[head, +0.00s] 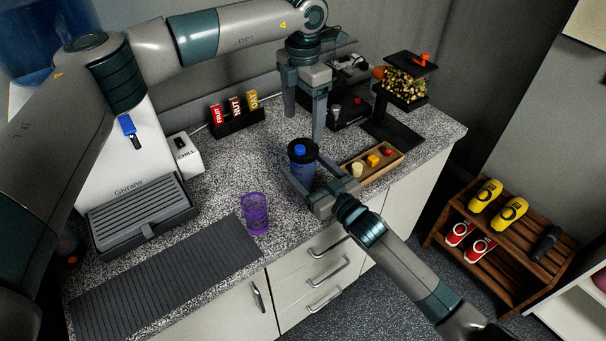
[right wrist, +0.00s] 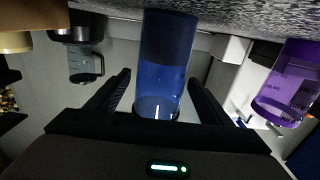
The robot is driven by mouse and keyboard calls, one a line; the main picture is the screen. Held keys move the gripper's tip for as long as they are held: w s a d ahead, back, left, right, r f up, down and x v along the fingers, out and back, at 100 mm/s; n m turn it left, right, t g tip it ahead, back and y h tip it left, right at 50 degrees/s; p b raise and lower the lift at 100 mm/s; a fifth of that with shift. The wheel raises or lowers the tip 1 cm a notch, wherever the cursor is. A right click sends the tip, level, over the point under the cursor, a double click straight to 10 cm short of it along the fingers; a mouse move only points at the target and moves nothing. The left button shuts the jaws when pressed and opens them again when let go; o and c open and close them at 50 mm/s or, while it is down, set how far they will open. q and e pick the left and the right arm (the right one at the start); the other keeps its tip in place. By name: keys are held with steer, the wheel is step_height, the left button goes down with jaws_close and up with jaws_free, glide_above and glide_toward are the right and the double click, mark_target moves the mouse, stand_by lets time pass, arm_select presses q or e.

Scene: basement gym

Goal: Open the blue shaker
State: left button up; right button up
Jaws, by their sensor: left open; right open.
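The blue shaker (head: 302,172) stands upright on the speckled counter, with a black lid (head: 304,157) and a blue cap (head: 299,149) on top. In the right wrist view, which is upside down, its translucent blue body (right wrist: 165,65) is between the fingers. My right gripper (head: 303,168) is open, with one finger on each side of the shaker body; contact cannot be told. My left gripper (head: 304,122) is open and empty, fingers pointing down, behind and above the shaker in the head view.
A purple cup (head: 255,212) stands left of the shaker, also in the right wrist view (right wrist: 290,85). A wooden tray (head: 395,160) with small items lies to the right. A bar holder (head: 238,122), a coffee maker (head: 345,112) and a dark stand (head: 393,130) are behind.

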steer(key=shift+w+a, duration=0.3)
steer(key=shift+w, duration=0.15)
steer(key=shift+c, duration=0.7)
jaws_close()
arm_select(q)
steer(key=m, duration=2.2)
steer(key=shift+m, duration=0.3)
steer(key=shift+f, duration=0.1)
